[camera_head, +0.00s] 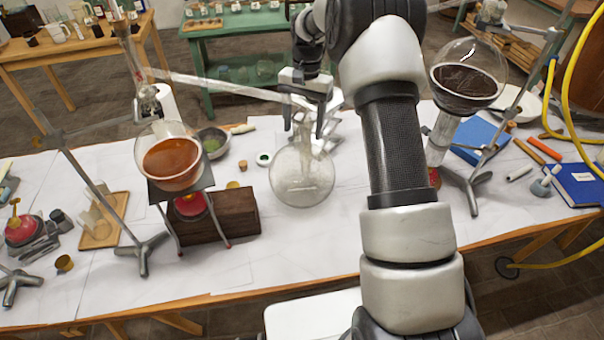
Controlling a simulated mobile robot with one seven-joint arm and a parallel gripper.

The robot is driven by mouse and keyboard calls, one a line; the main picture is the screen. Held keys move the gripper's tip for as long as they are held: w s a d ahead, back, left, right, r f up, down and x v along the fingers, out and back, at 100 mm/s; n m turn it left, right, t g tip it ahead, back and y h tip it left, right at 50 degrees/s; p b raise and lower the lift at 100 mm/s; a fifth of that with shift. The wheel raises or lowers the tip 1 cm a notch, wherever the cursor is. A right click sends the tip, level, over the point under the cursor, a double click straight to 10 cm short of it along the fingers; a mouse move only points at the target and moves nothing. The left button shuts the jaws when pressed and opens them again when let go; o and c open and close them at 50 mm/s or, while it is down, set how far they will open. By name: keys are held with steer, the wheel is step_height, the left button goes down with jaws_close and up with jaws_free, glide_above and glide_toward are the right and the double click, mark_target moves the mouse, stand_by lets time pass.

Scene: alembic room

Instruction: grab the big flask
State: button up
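A big clear round flask (301,180) with a narrow neck is in the middle of the white-covered table. It looks empty and upright. My gripper (304,118) is above it, pointing down, with its two fingers apart on either side of the neck. I cannot tell whether the fingers touch the glass, or whether the flask rests on the table. Two other round flasks are in view: one with orange-brown liquid (172,160) on a stand at the left, and one with dark liquid (467,80) on a stand at the right.
A glass tube (225,88) runs from the left apparatus toward my gripper. A dark wooden block (232,213) and a metal bowl (214,141) are left of the clear flask. Blue books (577,185) lie at the right. The white table front (300,250) below the flask is clear.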

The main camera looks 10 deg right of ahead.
mark_target(301, 137)
steer(key=f, duration=0.4)
steer(key=shift+s+a+f+p, duration=0.15)
steer(key=shift+a+f+p, duration=0.1)
steer(key=shift+p, duration=0.05)
steer(key=shift+c, duration=0.3)
jaws_close()
steer(key=shift+r, duration=0.15)
